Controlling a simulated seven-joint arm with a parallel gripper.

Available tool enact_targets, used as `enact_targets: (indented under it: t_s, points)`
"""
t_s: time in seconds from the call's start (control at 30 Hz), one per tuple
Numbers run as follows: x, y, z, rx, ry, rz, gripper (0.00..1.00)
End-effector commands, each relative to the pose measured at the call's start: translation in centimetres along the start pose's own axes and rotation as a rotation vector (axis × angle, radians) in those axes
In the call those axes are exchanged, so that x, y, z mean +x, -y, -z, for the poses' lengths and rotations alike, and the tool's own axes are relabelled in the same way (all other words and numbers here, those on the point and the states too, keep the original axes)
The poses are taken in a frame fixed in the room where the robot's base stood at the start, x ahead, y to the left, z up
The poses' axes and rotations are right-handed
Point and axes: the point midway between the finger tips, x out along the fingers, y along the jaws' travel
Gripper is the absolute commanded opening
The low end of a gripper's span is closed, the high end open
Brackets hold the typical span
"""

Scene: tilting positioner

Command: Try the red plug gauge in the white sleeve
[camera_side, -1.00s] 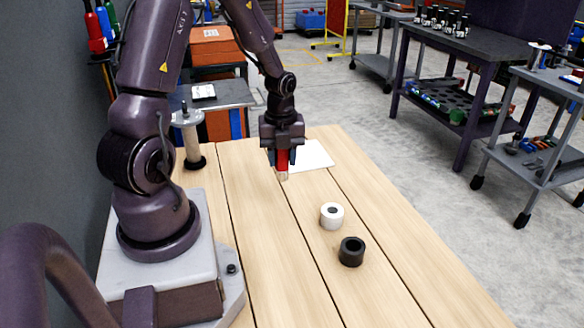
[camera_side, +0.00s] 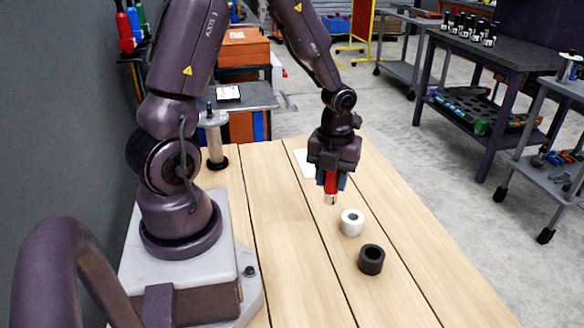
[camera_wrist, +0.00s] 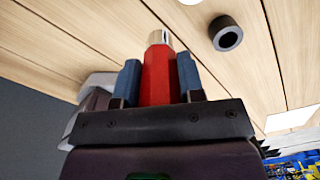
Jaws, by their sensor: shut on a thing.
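The red plug gauge (camera_side: 330,184), with a bright metal tip, is in my gripper (camera_side: 332,181), which is shut on its red handle. In the wrist view the red plug gauge (camera_wrist: 159,75) stands between the two blue fingers of my gripper (camera_wrist: 160,78). Its tip points down, above the table and apart from it. The white sleeve (camera_side: 352,223) stands upright on the table, a little right of and nearer than the gauge. Only an edge of the white sleeve (camera_wrist: 190,1) shows at the top of the wrist view.
A black sleeve (camera_side: 371,260) stands on the wooden table (camera_side: 290,240) just nearer than the white one; it also shows in the wrist view (camera_wrist: 226,34). A white sheet (camera_side: 304,165) lies behind my gripper. A post with a round top (camera_side: 213,135) stands at the back left.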

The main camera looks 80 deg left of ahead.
Motion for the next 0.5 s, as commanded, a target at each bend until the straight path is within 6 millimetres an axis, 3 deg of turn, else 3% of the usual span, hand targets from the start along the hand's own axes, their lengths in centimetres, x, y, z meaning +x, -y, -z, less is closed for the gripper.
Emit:
enact_targets:
  t_s: [0.03,0.17,0.3,0.5]
  points:
    - [0.5,1.8,-0.6,0.051,-0.003,0.001,0.06]
    - [0.6,4.3,-2.3,0.115,0.0,0.001,0.06]
    - [0.1,5.0,-3.5,0.13,0.001,0.0,0.06]
    - [1.0,4.9,-3.7,0.136,-0.002,-0.002,0.06]
